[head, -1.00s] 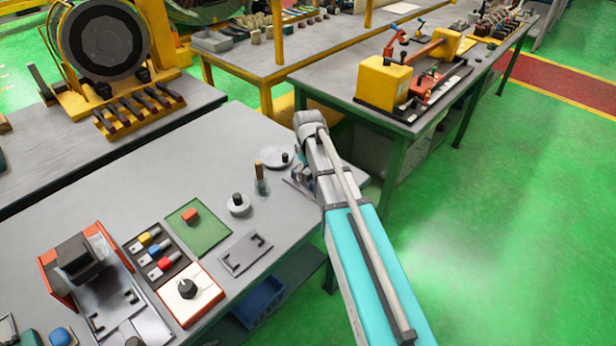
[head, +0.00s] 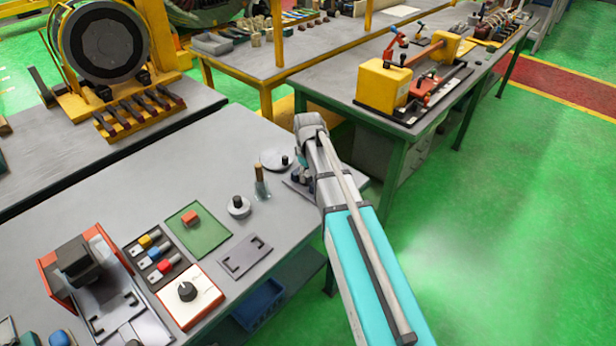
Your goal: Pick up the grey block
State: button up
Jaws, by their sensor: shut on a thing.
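A dark grey block-like piece (head: 75,258) sits between the red sides of a fixture (head: 50,280) at the lower left. I cannot tell whether it is the grey block. No other plain grey block shows clearly on this bench. Small dark bluish parts (head: 300,174) show right beside the arm, partly covered, and I cannot tell what they are.
The bench also holds a green mat with a red piece (head: 190,217), a white box with a black knob (head: 188,291), a flat grey plate (head: 245,256), a ringed black knob (head: 238,207) and a bottle (head: 262,188). A yellow machine (head: 384,86) stands on another bench. Green floor is clear at right.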

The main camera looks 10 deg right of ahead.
aim_at(308, 174)
jog(key=shift+r, duration=0.2)
notch_tip(308, 174, up, 10)
jog(key=p, duration=1)
jog(key=shift+f, duration=0.2)
jog(key=shift+s, duration=0.1)
dwell(0.6)
